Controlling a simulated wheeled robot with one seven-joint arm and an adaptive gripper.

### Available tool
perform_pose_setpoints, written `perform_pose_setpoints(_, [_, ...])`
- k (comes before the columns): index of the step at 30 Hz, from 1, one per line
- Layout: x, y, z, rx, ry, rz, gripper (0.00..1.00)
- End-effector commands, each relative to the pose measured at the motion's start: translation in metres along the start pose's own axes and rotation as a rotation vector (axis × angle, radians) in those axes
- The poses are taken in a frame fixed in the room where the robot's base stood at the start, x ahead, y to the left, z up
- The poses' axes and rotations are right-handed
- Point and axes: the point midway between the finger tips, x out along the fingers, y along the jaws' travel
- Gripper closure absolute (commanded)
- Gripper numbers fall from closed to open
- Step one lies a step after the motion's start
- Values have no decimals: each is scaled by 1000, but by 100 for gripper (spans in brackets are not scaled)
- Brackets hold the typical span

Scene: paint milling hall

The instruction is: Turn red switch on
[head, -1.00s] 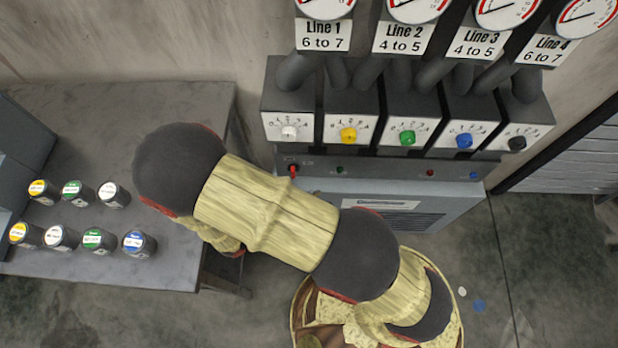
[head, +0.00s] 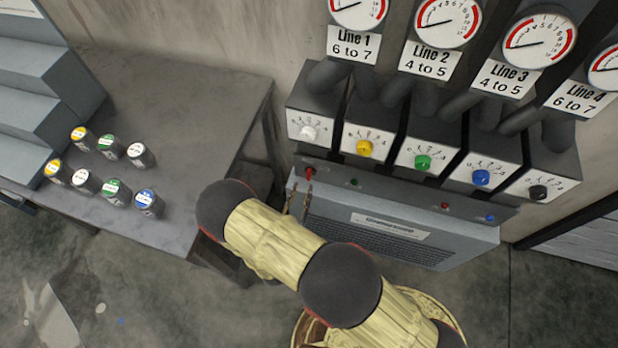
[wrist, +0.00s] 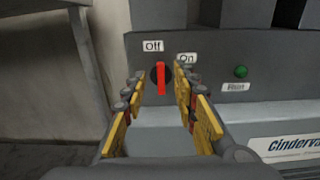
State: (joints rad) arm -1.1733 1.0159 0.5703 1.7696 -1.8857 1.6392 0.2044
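The red switch (head: 309,172) sits at the left end of the dark control strip. In the wrist view the red switch (wrist: 161,80) shows as an upright red lever, with an "Off" label (wrist: 153,46) above it and slightly left and an "On" label (wrist: 187,58) to its upper right. My gripper (head: 299,188) is open just below and in front of the switch. In the wrist view my gripper (wrist: 158,80) has one finger on each side of the lever, with gaps visible; contact cannot be told.
A green "Host"-like labelled button (wrist: 241,71) sits right of the switch. Boxes with coloured knobs, such as the yellow one (head: 364,148), stand above the strip. A grey table (head: 185,215) at left holds several small paint cans (head: 116,192). Pipes and gauges are above.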

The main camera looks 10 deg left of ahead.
Motion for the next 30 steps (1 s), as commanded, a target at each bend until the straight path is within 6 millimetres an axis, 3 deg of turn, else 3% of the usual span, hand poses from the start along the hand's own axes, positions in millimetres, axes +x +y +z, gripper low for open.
perform_pose_setpoints(6, [34,-2,-2,0,0,-7,71])
perform_pose_setpoints(12, [56,-2,-1,0,1,-4,71])
perform_pose_setpoints(23, [62,-1,0,-1,1,-2,71])
perform_pose_setpoints(30, [62,-1,0,-1,1,-3,84])
